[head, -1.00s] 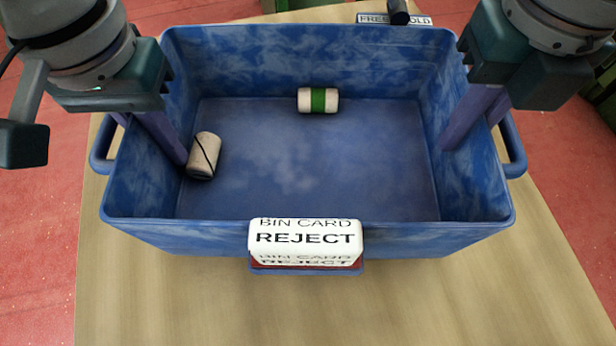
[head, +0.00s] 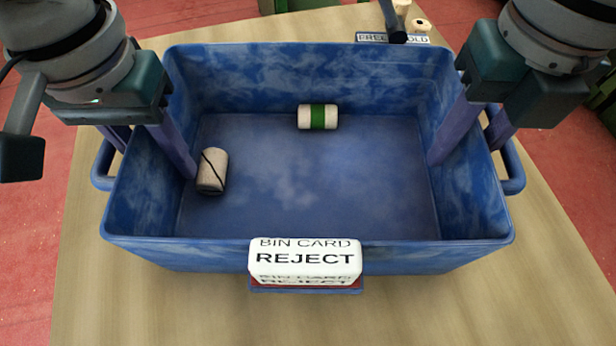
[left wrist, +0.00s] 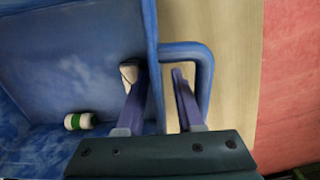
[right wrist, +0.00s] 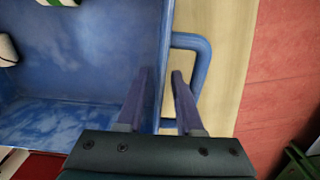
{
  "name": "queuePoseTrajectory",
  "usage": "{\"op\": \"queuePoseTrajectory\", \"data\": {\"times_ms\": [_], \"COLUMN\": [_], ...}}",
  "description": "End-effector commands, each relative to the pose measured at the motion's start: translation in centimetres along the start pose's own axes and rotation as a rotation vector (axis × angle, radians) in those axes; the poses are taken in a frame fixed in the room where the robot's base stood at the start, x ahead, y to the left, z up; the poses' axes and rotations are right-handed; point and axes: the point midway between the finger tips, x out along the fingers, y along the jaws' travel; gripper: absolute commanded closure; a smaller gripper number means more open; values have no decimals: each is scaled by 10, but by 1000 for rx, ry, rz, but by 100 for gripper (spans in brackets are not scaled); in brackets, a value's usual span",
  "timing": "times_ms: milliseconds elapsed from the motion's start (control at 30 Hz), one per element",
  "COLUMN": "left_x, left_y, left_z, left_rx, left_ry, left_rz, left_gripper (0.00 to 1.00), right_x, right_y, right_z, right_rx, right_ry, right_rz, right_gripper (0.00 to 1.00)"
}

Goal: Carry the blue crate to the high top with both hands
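The blue crate (head: 365,256) stands upright over a wooden table top, with a white REJECT card (head: 305,260) on its front. A green-banded cork (head: 318,117) and a cork with a dark line (head: 212,172) lie inside it. My left gripper (left wrist: 158,80) straddles the left side wall, one finger inside, one between wall and handle (left wrist: 207,75). My right gripper (right wrist: 160,82) straddles the right wall the same way, beside the right handle (right wrist: 203,65). Both look open, with gaps beside the wall. The crate's underside is hidden.
The wooden table top (head: 110,310) shows in front of and beside the crate. A small sign (head: 372,38) and pale corks (head: 421,27) stand just behind it. Red floor (head: 590,220) lies on both sides, with green objects (head: 603,100) at right.

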Motion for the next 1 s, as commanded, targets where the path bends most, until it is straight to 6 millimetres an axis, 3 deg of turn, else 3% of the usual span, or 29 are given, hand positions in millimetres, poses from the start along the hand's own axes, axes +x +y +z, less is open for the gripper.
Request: {"op": "queuePoseTrajectory", "data": {"times_ms": [500, 767, 1000], "left_x": [-101, -116, -115], "left_y": [0, 0, 0], "left_z": [-1, 0, 0], "left_rx": [1, 1, 1], "left_ry": [4, 1, 1], "left_rz": [1, 1, 1], "left_gripper": [64, 64, 64], "right_x": [0, -10, -61], "right_y": [0, 0, 0], "right_z": [0, 1, 2], "right_rx": [0, -1, -2], "right_ry": [0, -4, -8], "right_rz": [0, 2, 2], "right_gripper": [64, 64, 64]}}
